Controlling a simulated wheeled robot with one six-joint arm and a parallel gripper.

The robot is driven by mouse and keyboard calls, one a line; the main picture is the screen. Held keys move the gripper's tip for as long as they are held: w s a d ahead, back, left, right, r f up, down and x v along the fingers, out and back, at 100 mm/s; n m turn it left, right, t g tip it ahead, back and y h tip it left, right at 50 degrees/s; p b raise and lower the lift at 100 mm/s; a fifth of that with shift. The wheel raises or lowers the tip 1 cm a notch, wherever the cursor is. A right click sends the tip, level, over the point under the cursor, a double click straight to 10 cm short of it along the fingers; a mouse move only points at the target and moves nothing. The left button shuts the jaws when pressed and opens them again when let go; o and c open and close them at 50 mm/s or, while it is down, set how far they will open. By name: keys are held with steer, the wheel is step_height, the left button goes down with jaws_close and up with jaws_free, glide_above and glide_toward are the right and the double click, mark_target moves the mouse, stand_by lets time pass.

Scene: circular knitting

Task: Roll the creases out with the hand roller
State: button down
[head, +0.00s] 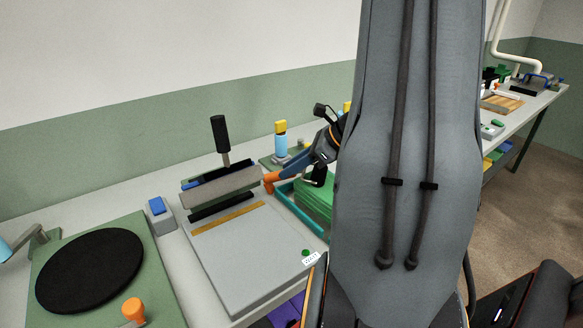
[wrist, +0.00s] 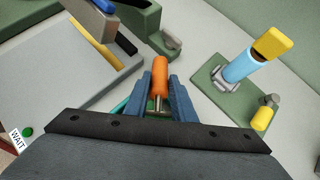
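My gripper (head: 273,178) (wrist: 160,88) has its blue-grey fingers on both sides of an orange cylindrical handle (wrist: 160,72), which sticks out past the fingertips and seems gripped. A short metal part shows between the fingers; whether this is the hand roller, and its roller end, I cannot tell. The orange handle also shows in the head view (head: 268,182), above the table beside the press. A stack of green cloth (head: 315,198) lies in a teal tray (head: 285,200), partly behind my arm. A black disc (head: 90,270) lies flat on a green board (head: 150,285); creases cannot be made out.
A grey press (head: 250,255) with a raised black lever (head: 220,140) and a WAIT label stands left of my gripper. Another orange knob (head: 133,308) sits on the board's front. A blue-topped box (head: 158,210) is between board and press.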

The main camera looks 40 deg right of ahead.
steer(key=shift+r+p, duration=2.2)
steer(key=shift+r, duration=0.4)
steer(key=shift+f, duration=0.1)
